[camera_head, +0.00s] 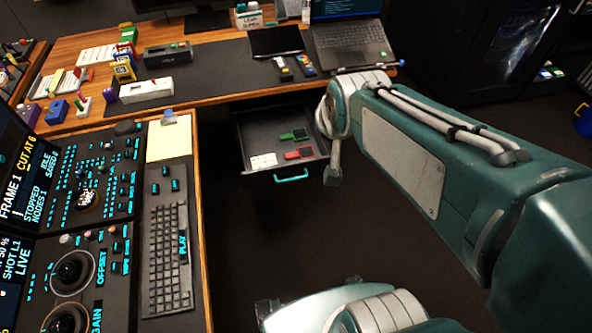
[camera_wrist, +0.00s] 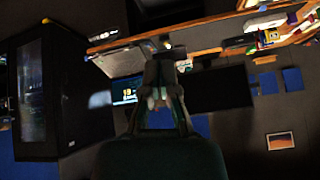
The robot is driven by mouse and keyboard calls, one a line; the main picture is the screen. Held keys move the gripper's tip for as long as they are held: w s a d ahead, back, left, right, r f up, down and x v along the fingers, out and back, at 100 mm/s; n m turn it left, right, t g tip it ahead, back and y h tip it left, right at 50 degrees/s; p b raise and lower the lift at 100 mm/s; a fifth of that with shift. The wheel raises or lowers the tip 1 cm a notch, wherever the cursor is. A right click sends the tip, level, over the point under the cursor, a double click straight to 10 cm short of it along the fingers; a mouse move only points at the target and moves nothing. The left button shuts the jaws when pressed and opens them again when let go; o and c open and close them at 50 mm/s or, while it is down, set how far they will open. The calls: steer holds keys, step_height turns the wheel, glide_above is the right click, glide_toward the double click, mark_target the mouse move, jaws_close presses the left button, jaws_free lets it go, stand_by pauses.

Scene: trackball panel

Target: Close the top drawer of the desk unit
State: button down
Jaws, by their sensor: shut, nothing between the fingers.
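The top drawer (camera_head: 252,130) of the desk unit stands open under the desk in the head view. Its teal handle (camera_head: 291,175) is at the front edge. Inside lie a green item, a red item and a white card. My gripper (camera_wrist: 160,98) shows in the middle of the wrist view, with its fingers together and nothing between them. I cannot clearly make out the fingertips in the head view. My arm passes to the right of the drawer and hides part of that side. I cannot tell the gap between gripper and drawer.
The wooden desk (camera_head: 221,97) above the drawer carries a laptop (camera_head: 348,44), a tablet (camera_head: 276,41) and several small gadgets. A control console with a keyboard (camera_head: 168,248) stands at the left. Dark floor (camera_head: 250,240) in front of the drawer looks clear.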

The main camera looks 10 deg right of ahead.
steer(key=w+f+m+t, duration=0.15)
steer(key=w+f, duration=0.25)
steer(key=w, duration=0.5)
steer(key=m+t, duration=0.4)
steer(key=m, duration=0.2)
glide_above(295, 165)
steer(key=s, duration=0.4)
step_height(295, 165, down, 19)
step_height(295, 165, down, 15)
steer(key=s+m+t, duration=0.3)
steer(key=m, duration=0.1)
steer(key=s+f+m+t, duration=0.2)
steer(key=s+f+m, duration=0.2)
steer(key=s+f, duration=0.55)
steer(key=w, duration=0.9)
steer(key=w+f, duration=0.1)
steer(key=w, duration=0.4)
steer(key=shift+w+d, duration=0.1)
steer(key=shift+w, duration=0.1)
steer(key=shift+w, duration=0.1)
